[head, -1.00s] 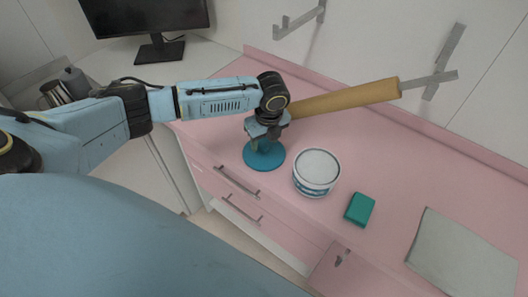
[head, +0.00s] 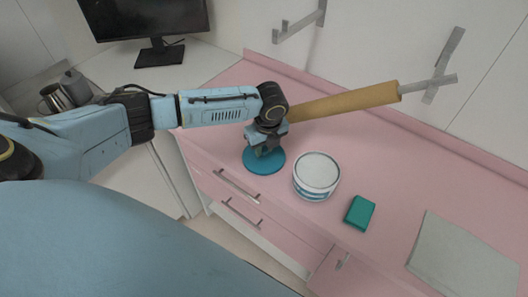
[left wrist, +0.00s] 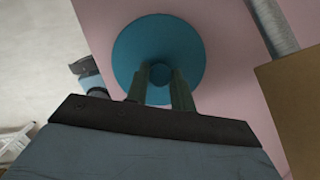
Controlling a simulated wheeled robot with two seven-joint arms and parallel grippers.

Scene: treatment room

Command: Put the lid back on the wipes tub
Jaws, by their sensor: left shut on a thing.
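The round blue lid (head: 264,163) lies on or just above the pink counter, left of the tub; the head view does not show clearly which. My left gripper (head: 266,148) is over it, pointing down. In the left wrist view the lid (left wrist: 133,58) has a small round knob (left wrist: 160,74), and the fingers of my left gripper (left wrist: 160,84) are shut on that knob. The white wipes tub (head: 316,176) stands upright just right of the lid, apart from it. Its top looks pale, with no blue lid on it. My right gripper is not in view.
A green block (head: 359,212) lies right of the tub, and a grey sheet (head: 465,258) lies farther right. A tan roll (head: 345,101) on a grey bar reaches over the counter behind the tub. Drawers (head: 240,190) are below the counter's front edge.

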